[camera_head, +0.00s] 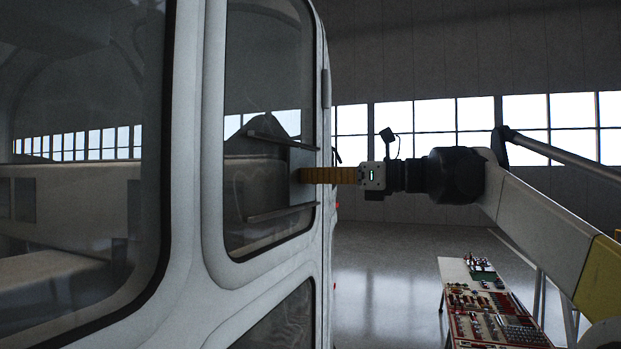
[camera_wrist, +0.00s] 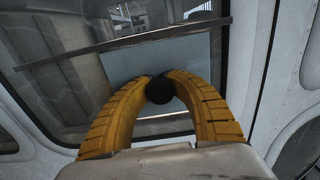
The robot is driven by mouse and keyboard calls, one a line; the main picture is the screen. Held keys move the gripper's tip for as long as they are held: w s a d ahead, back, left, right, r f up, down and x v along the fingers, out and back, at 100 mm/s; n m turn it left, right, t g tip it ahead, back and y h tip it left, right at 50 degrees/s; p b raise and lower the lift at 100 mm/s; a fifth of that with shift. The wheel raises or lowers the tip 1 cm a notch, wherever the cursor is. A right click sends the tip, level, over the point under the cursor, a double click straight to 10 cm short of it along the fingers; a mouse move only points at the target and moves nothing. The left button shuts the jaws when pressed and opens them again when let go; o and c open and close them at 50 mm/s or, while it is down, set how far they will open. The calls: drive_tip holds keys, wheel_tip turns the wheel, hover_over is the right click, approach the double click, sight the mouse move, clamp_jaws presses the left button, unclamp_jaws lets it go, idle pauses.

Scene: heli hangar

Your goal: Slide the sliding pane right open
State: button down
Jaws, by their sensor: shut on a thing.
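The sliding pane (camera_head: 302,194) is a pale, see-through panel between two dark rails on the window of the white helicopter's side. In the wrist view the pane (camera_wrist: 200,62) shows as a pale grey-blue rectangle behind my fingers. A round black knob (camera_wrist: 160,90) stands out from it. My gripper (camera_head: 303,175), with yellow ribbed fingers, reaches in level from the right. In the wrist view its fingertips (camera_wrist: 160,82) are shut around the knob. The knob is hidden by the fingers in the head view.
The upper rail (camera_head: 268,138) and lower rail (camera_head: 280,213) run across the window. The white window frame (camera_head: 213,130) surrounds them. A table (camera_head: 455,272) with tools and parts stands at the lower right. The floor (camera_head: 380,265) between helicopter and table is clear.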

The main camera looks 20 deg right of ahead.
drive_tip(key=s+a, duration=0.2)
drive_tip(key=s, duration=0.1)
drive_tip(key=s+a, duration=0.2)
drive_tip(key=s, duration=0.1)
drive_tip(key=s+a, duration=0.2)
drive_tip(key=s, duration=0.1)
drive_tip(key=shift+s+a+b, duration=0.25)
drive_tip(key=shift+a+b, duration=0.1)
drive_tip(key=c, duration=1.5)
unclamp_jaws()
drive_tip(key=o, duration=0.4)
drive_tip(key=shift+s+d, duration=0.3)
drive_tip(key=shift+s, duration=0.05)
drive_tip(key=shift+s+d+r, duration=0.1)
drive_tip(key=shift+s+r, duration=0.05)
drive_tip(key=shift+s, duration=0.1)
drive_tip(key=shift+w+a, duration=0.2)
drive_tip(key=shift+w, duration=0.1)
approach(273, 176)
drive_tip(key=v, duration=0.5)
drive_tip(key=shift+s+r, duration=0.2)
drive_tip(key=shift+s, duration=0.1)
